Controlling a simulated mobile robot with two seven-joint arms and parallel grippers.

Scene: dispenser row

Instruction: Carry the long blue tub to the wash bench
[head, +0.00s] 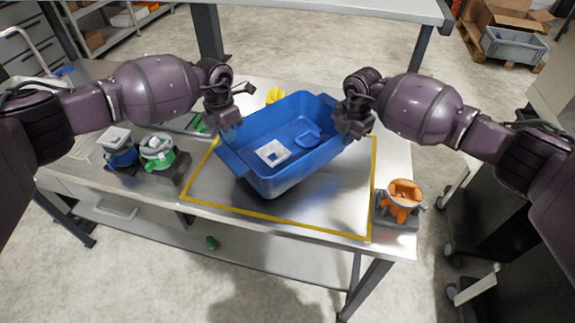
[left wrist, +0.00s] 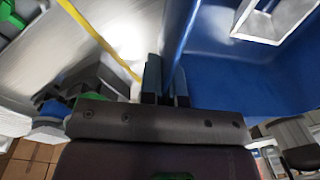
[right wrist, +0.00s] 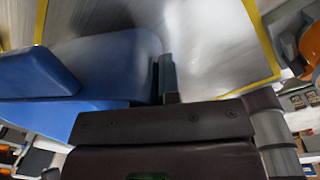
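The long blue tub (head: 265,180) is over the steel table, within and past the back of a yellow outline. A white square frame (head: 272,153) and a blue curved piece (head: 307,138) lie inside it. My left gripper (head: 230,130) is at the tub's left end; in the left wrist view its fingers (left wrist: 166,85) close on the tub wall (left wrist: 225,75). My right gripper (head: 350,135) is at the right end; in the right wrist view one finger (right wrist: 168,78) lies against the tub wall (right wrist: 110,65) and the other is hidden. I cannot tell whether the tub touches the table.
A dispenser with orange parts (head: 402,195) stands at the table's right corner. Dispensers with green (head: 157,150) and blue (head: 118,145) parts stand at the left. Something yellow (head: 275,95) is behind the tub. Another table (head: 330,12) stands across a floor gap. A grey crate (head: 515,43) is far right.

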